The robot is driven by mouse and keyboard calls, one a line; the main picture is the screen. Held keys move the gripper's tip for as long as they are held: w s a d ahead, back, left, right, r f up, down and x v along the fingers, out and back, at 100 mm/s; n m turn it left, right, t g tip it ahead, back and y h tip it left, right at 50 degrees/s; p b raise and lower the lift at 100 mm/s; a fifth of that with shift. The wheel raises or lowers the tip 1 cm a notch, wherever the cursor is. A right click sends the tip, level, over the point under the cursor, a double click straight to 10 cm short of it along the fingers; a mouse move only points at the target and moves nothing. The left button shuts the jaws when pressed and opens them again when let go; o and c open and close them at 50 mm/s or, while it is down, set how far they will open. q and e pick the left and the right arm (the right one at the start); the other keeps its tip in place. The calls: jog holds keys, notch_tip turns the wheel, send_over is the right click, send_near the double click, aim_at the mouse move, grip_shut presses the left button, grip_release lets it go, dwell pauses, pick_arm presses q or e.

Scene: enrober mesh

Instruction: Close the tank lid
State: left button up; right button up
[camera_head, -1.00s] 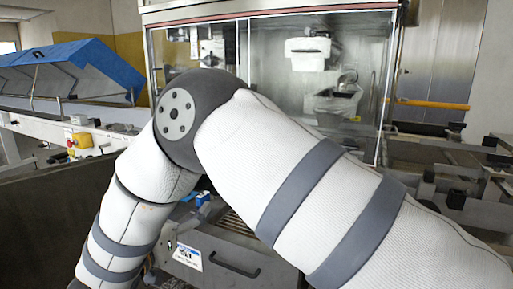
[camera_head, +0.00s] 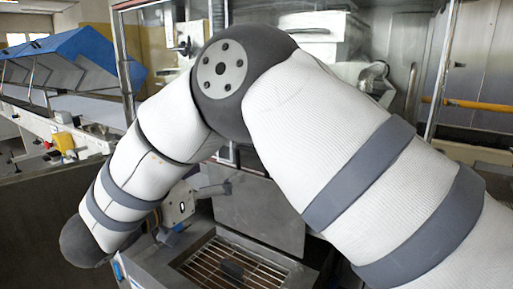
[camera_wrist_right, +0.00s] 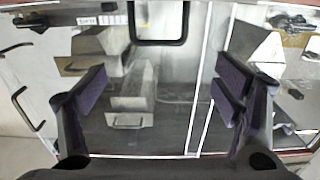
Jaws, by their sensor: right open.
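A flat grey steel panel (camera_head: 258,212), apparently the tank lid, stands raised behind the tank opening in the head view, partly covered by my right arm. The tank (camera_head: 150,262) has a wire grate (camera_head: 225,258) in its opening, with a small dark piece on it. My right forearm reaches down to the left of the tank; its gripper is largely hidden behind the arm in the head view. In the right wrist view my right gripper (camera_wrist_right: 160,98) is open, with dark purple pads wide apart and nothing between them. My left gripper is out of view.
A glazed cabinet with a metal frame (camera_head: 125,60) stands behind the tank, with a white box (camera_head: 322,22) inside. A blue-covered conveyor (camera_head: 80,48) is at the left. The wrist view shows a metal box with a handle (camera_wrist_right: 125,120) and a dark-rimmed window (camera_wrist_right: 158,38).

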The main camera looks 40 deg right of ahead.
jog(key=x, duration=1.1)
jog(key=shift+d, duration=0.1)
jog(key=c, duration=1.4)
